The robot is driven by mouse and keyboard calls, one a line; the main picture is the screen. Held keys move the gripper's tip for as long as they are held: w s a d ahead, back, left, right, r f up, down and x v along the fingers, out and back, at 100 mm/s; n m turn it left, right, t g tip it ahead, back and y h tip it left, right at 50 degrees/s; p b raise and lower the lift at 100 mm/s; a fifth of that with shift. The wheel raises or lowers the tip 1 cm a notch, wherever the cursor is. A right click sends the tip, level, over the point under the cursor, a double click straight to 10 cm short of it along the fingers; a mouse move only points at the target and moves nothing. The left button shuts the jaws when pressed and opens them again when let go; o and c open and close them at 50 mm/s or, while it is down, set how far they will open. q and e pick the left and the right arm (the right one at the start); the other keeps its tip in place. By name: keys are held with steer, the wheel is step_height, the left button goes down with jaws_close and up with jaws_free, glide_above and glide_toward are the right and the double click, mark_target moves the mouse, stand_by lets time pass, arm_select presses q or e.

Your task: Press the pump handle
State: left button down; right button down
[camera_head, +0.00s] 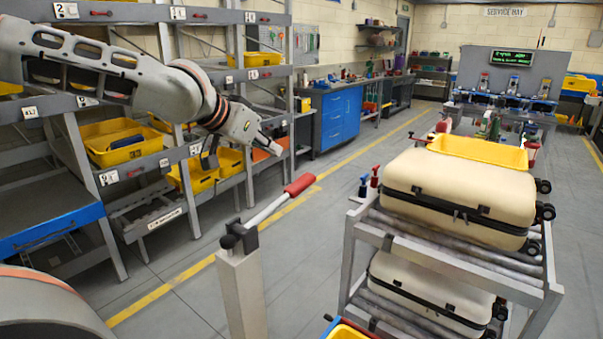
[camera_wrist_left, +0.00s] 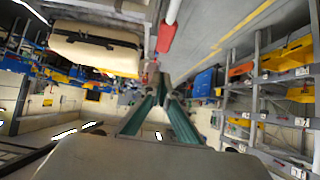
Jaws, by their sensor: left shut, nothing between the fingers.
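The pump handle is a grey metal lever with a red grip (camera_head: 300,185), hinged at a black joint on top of a pale square post (camera_head: 240,290). The lever slants up to the right from the joint. My left gripper (camera_head: 278,150) comes in from the left and is above and slightly left of the red grip, apart from it. In the left wrist view, the fingers (camera_wrist_left: 163,82) meet at their tips with nothing between them. The red grip (camera_wrist_left: 166,38) shows beyond the tips there, with part of its rod. My right gripper is in neither view.
A roller rack (camera_head: 350,250) with cream suitcases (camera_head: 458,190) and a yellow tray (camera_head: 478,152) stands right of the post. Shelves with yellow bins (camera_head: 118,155) line the left. A blue cabinet (camera_head: 341,118) stands behind. Open floor lies around the post.

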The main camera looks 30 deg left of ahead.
mark_target(302, 180)
arm_select(q)
steer(key=shift+s, duration=0.2)
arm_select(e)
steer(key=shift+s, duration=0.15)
